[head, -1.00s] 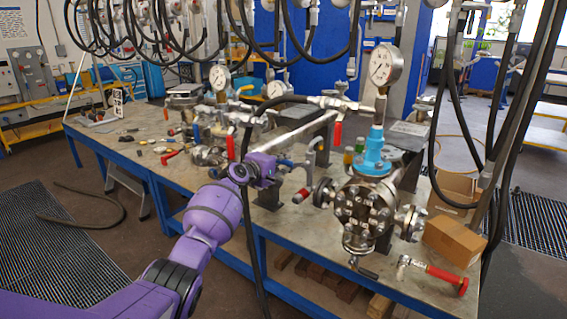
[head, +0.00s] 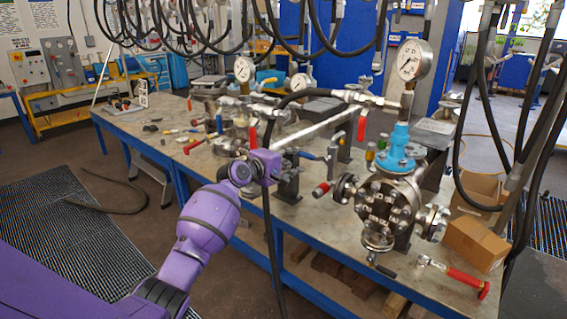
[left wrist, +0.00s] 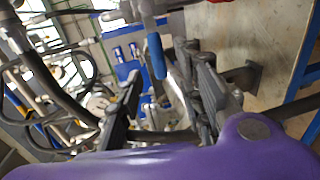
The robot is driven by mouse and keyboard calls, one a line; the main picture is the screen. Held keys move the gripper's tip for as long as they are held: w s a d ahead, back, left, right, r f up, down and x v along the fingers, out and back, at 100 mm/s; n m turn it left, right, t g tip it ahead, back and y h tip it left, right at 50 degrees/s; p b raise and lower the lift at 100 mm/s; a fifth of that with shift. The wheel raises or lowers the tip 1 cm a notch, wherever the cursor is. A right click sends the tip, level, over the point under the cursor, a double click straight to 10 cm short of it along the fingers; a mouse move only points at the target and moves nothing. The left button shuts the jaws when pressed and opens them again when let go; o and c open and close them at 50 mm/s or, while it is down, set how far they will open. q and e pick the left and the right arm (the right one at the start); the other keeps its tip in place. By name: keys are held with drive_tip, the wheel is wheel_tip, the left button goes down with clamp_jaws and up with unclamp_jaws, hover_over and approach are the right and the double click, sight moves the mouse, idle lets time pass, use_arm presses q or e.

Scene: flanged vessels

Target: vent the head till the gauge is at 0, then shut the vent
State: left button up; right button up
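The flanged steel vessel (head: 388,205) stands on the bench at the right in the head view, with a blue neck (head: 397,150) and a round gauge (head: 412,60) above. The gauge's needle is too small to read. A red-tipped handle (head: 321,188) sticks out left of the vessel, and a red lever (head: 362,130) hangs above. My left gripper (head: 284,174) is left of the vessel, apart from it. In the left wrist view its dark fingers (left wrist: 160,75) stand apart, with a blue handle (left wrist: 157,56) in view between and beyond them. My right gripper is out of view.
A red-handled tool (head: 452,276) and a cardboard box (head: 475,244) lie at the bench's right. More gauges (head: 243,70) and fittings stand farther back. Black hoses (head: 330,45) hang overhead. The bench's left part (head: 165,140) holds small loose parts.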

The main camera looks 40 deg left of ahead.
use_arm(q)
drive_tip(key=shift+v, duration=2.35)
